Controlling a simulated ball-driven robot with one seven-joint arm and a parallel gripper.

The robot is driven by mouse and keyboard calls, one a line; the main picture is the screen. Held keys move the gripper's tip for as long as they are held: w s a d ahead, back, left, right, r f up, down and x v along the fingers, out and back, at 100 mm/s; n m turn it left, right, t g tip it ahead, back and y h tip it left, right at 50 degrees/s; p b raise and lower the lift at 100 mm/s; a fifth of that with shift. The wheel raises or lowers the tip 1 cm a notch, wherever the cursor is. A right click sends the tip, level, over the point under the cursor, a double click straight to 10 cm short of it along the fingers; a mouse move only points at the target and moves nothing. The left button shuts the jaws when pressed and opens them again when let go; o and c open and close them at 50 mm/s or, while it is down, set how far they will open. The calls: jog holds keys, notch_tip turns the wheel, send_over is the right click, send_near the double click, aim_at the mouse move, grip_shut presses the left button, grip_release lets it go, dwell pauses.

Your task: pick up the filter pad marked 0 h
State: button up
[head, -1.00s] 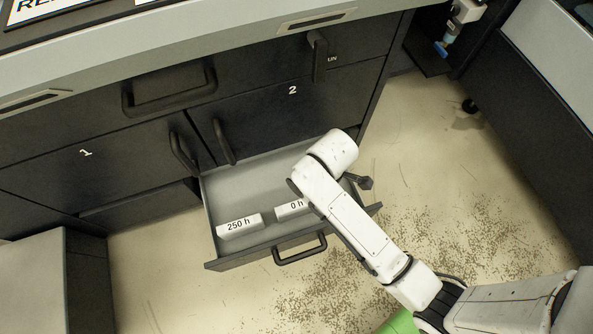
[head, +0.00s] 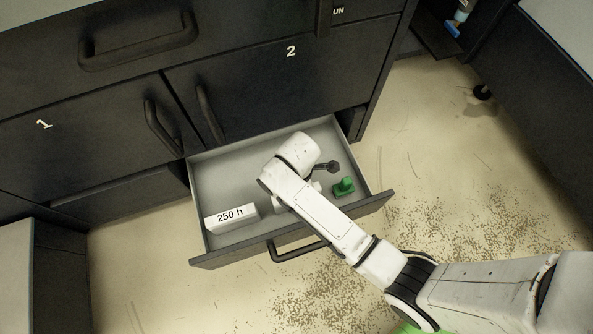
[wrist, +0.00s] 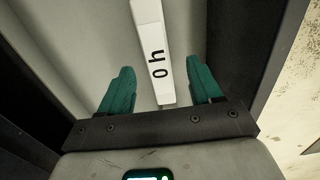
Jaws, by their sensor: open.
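The filter pad marked 0 h (wrist: 150,40) is a white block with black lettering, lying in the open drawer. In the wrist view it runs up from between my fingers, its near end between the two green fingertips. My gripper (wrist: 160,82) is open, one finger on each side of the pad with gaps showing. I cannot tell how high the fingers are above it. In the head view my arm hides most of this pad and its label. The other pad, marked 250 h (head: 231,217), lies at the drawer's left.
The drawer (head: 215,172) is pulled out below cabinet door 2 (head: 300,95), with grey walls around the pads. A green object (head: 344,187) shows in its right part. The drawer handle (head: 298,250) sticks out in front. Speckled floor lies to the right.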

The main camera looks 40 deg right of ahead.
aim_at(279, 209)
notch_tip(279, 209, down, 5)
jog(key=b, duration=0.3)
jog(key=shift+w+a+f, duration=0.1)
jog(key=shift+w, duration=0.05)
jog(key=shift+c, duration=0.5)
grip_shut()
